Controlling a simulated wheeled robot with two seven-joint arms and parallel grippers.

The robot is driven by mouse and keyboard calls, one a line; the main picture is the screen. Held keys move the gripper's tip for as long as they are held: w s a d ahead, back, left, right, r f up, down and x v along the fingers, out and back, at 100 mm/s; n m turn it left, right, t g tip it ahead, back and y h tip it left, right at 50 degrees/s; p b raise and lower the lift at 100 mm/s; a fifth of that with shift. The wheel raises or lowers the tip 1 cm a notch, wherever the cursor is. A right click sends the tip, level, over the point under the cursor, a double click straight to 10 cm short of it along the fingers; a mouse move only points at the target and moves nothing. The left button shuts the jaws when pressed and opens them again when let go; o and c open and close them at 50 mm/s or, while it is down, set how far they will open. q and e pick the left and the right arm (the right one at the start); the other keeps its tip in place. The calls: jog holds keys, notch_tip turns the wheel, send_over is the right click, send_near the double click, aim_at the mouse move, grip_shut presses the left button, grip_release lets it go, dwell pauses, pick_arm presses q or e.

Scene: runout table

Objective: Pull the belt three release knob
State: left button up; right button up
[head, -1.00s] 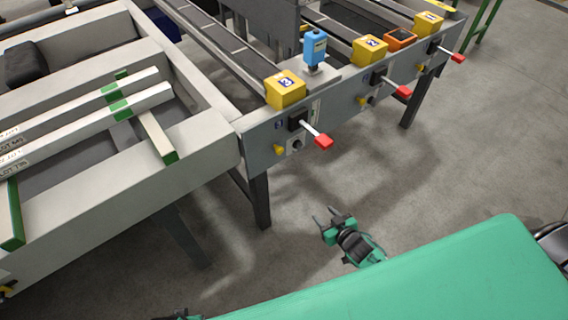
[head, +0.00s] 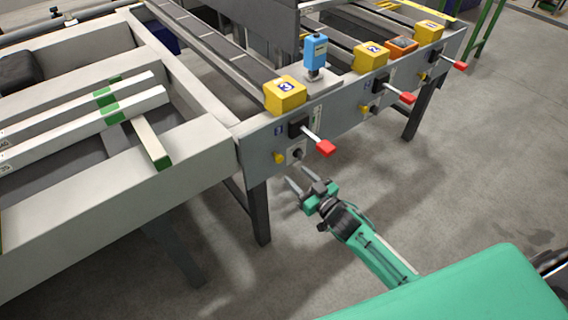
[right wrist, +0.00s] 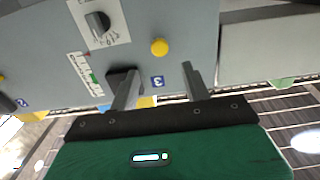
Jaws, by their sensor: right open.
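The belt three panel carries a small yellow knob (head: 278,158), low on its face beside a black rotary switch (head: 297,153). The yellow knob also shows in the right wrist view (right wrist: 159,47), ahead of the fingertips and between their lines. My right gripper (head: 296,177) is open and empty, below and just in front of the panel, apart from the knob. Its two fingers also show in the right wrist view (right wrist: 160,82). My left gripper is not in view.
A red-tipped lever (head: 325,148) juts out above the right gripper. A yellow box marked 3 (head: 285,95) sits on top of the panel. Similar levers and boxes stand further right. A table leg (head: 257,210) is left of my gripper.

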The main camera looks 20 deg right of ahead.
aim_at(280, 159)
jog(key=x, duration=0.7)
jog(key=shift+w+f+b, duration=0.1)
jog(key=shift+w+b, duration=0.05)
jog(key=shift+b, duration=0.15)
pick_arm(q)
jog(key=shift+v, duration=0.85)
pick_arm(e)
jog(key=shift+w+a, duration=0.15)
jog(key=shift+w, duration=0.1)
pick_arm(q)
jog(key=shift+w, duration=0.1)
pick_arm(e)
jog(key=shift+c, duration=0.2)
